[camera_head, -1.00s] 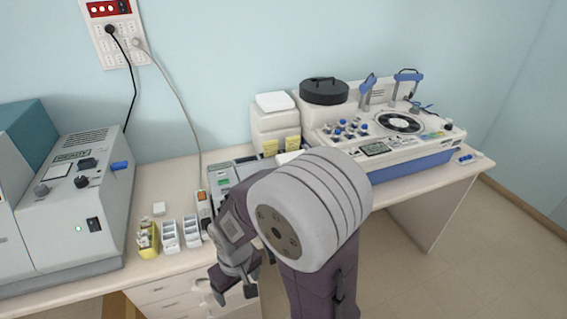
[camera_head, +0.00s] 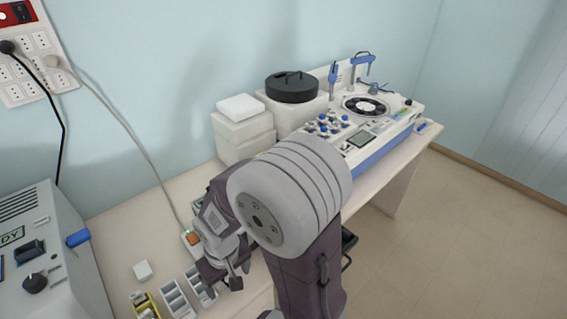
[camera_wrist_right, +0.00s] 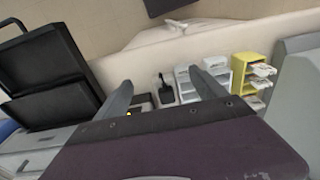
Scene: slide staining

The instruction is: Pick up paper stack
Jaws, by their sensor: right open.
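I cannot clearly make out a paper stack. A white flat-topped block (camera_head: 241,106) sits on white boxes at the back of the bench, but I cannot tell whether it is paper. My right gripper (camera_head: 222,284) hangs over the bench's front part, near the small racks. My right arm hides the middle of the bench in the head view. My left gripper is out of view.
White racks (camera_head: 176,299) and a yellow rack (camera_head: 147,306) stand at the front left; the yellow rack (camera_wrist_right: 252,72) holds white pieces in the wrist view. A grey machine (camera_head: 45,255) is at left, a staining machine (camera_head: 385,120) at right. Black boxes (camera_wrist_right: 45,65) show in the wrist view.

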